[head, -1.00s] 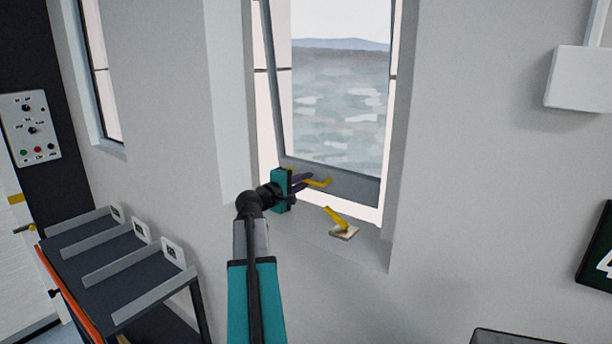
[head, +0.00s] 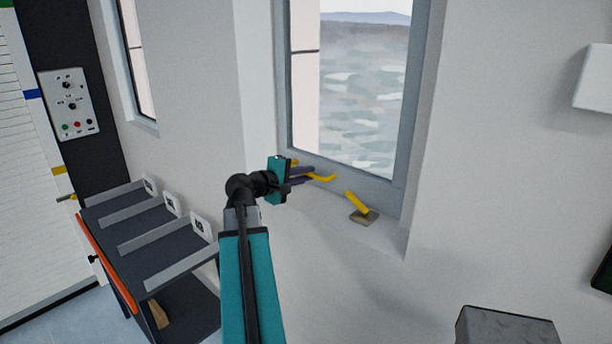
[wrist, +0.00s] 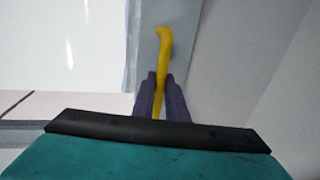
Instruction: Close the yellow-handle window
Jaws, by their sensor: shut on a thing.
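The window (head: 345,177) has a grey frame, and its sash now sits flush in the wall opening in the head view. Its yellow handle (head: 321,177) is on the bottom rail. My gripper (head: 306,176) is shut on the handle, with its dark purple fingers on either side. In the wrist view the yellow handle (wrist: 164,52) runs up from between the fingers (wrist: 161,98), and its curved tip sticks out beyond them. A second yellow lever (head: 357,202) stands tilted on a small base on the sill, to the right of my gripper.
A dark rack (head: 140,235) with grey rails and an orange edge stands at the left. A control panel (head: 70,104) is on the dark column behind it. A grey block (head: 505,328) is at the lower right. A white box (head: 595,78) is on the right wall.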

